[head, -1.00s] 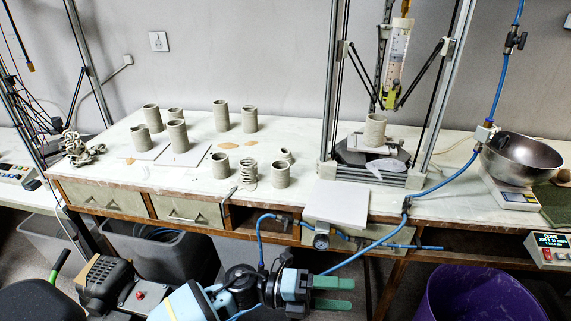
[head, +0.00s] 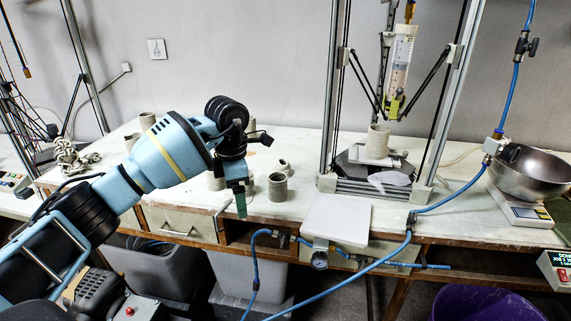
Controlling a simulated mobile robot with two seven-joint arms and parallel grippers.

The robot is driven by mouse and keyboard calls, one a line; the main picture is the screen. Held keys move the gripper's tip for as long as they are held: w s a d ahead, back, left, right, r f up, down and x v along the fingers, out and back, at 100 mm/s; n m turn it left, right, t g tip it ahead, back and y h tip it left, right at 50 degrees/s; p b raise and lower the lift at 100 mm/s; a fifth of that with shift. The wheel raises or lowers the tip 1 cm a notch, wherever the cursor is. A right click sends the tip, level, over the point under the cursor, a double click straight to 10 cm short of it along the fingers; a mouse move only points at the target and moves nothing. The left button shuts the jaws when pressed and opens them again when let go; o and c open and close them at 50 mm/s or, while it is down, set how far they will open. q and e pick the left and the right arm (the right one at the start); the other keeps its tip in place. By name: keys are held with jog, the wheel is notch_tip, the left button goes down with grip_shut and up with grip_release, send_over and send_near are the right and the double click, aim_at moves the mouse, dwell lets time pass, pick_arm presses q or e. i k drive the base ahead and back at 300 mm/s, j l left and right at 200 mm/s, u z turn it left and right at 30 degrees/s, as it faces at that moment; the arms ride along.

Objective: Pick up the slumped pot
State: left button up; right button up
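The slumped pot, a sagging grey clay coil near the table's front edge in the earlier frame, is now hidden or nearly hidden behind my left gripper (head: 240,203). The gripper's green fingers point down near the front edge of the table, in line with the pot's place. I see the fingers edge-on, so their opening and any contact with the pot cannot be told. My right gripper is not in view.
An upright clay pot (head: 277,187) stands just right of the gripper, with a small low pot (head: 284,166) behind it. Another pot (head: 216,181) shows partly on the left. A clay printer holds a pot (head: 377,141). A white board (head: 337,219) lies at the front edge.

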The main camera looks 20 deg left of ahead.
aim_at(282, 165)
jog(key=i, duration=0.9)
